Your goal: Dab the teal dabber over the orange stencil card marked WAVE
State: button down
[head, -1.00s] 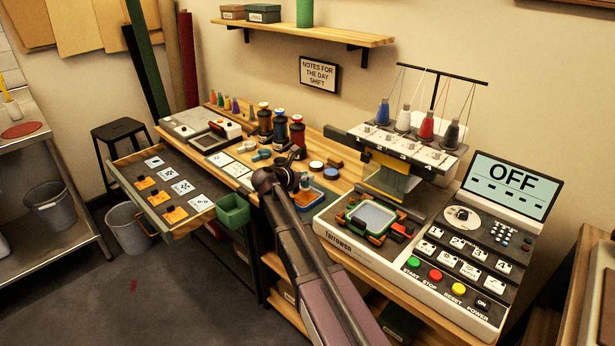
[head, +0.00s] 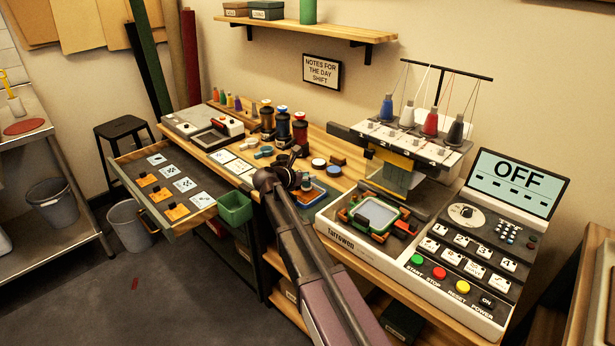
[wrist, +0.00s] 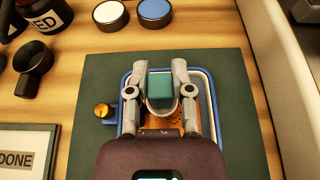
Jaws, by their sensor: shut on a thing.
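My gripper (wrist: 160,80) is shut on the teal dabber (wrist: 160,92), one finger on each side of it. The dabber is over an orange stencil card (wrist: 152,121) that lies within a blue-edged frame (wrist: 126,78) on a dark green mat (wrist: 92,100). Most of the card is hidden by the dabber, fingers and wrist, so its marking cannot be read. I cannot tell whether the dabber touches the card. In the head view the frame (head: 318,187) shows just beyond my arm, and the gripper itself is mostly hidden.
A brass knob (wrist: 102,111) sits at the frame's left side. Ink pots (wrist: 110,14) and a DONE card (wrist: 25,150) lie nearby. The embroidery machine (head: 375,222) stands close on the right. An open drawer (head: 168,195) holds white and orange cards; a green bin (head: 235,207) hangs beside it.

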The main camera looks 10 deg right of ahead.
jog(key=shift+f+b, duration=0.55)
jog(key=shift+b, duration=0.05)
dwell(2.1)
jog(key=shift+r, duration=0.1)
jog(key=shift+r+p, duration=3.4)
jog(key=shift+p, duration=0.15)
jog(key=shift+f, duration=0.15)
jog(key=shift+s+a+f+b, duration=0.15)
jog(key=shift+a+f+b, duration=0.05)
jog(key=shift+f+b, duration=0.8)
jog(key=shift+s+a+f+b, duration=0.15)
jog(key=shift+a+f+b, duration=0.05)
jog(key=shift+f+b, duration=0.7)
jog(key=shift+s+a+f+b, duration=0.15)
jog(key=shift+a+f+b, duration=0.05)
jog(key=shift+f+b, duration=0.8)
jog(key=shift+r, duration=0.1)
jog(key=shift+f+b, duration=0.5)
jog(key=shift+b, duration=0.1)
